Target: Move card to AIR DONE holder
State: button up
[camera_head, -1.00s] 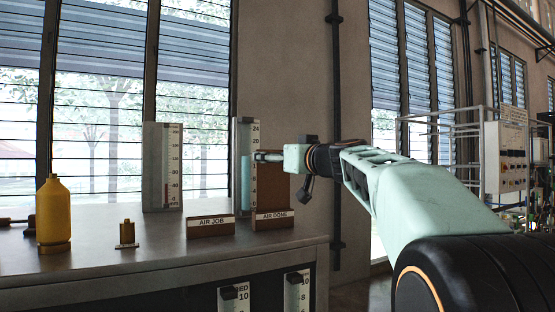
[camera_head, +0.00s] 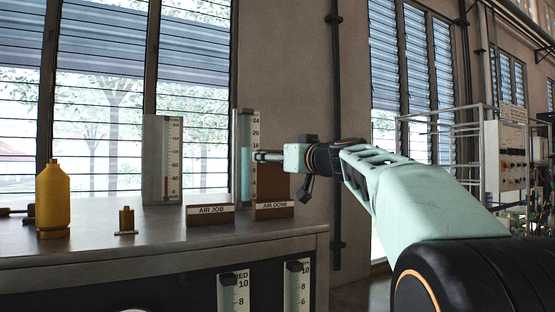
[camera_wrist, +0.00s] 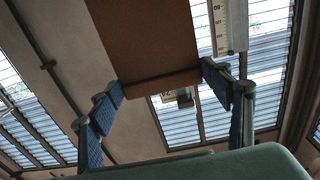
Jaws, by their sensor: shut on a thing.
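The brown card (camera_head: 275,180) stands upright above the AIR DONE holder (camera_head: 272,211), a brown block with a white label at the right end of the bench top. My gripper (camera_head: 262,156) is shut on the card near its upper part. In the wrist view the card (camera_wrist: 150,40) fills the space between my fingertips (camera_wrist: 165,85). In the head view the card's lower edge meets the holder's top; I cannot tell whether it sits inside. The AIR JOB holder (camera_head: 210,215) is just left of it and shows no card.
A tall gauge with a blue column (camera_head: 245,160) stands close behind the card. Another gauge (camera_head: 163,160), a yellow bottle (camera_head: 53,200) and a small brass piece (camera_head: 126,221) are on the bench top (camera_head: 160,242).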

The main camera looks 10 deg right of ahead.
jog(key=shift+f, duration=0.25)
jog(key=shift+r, duration=0.1)
jog(key=o, duration=1.2)
jog(key=s+r, duration=0.1)
jog(key=s+d+r, duration=0.1)
jog(key=s+r, duration=0.2)
jog(key=shift+s+d+r, duration=0.25)
jog(key=shift+s+r, duration=0.15)
jog(key=shift+r, duration=0.15)
jog(key=shift+r, duration=4.8)
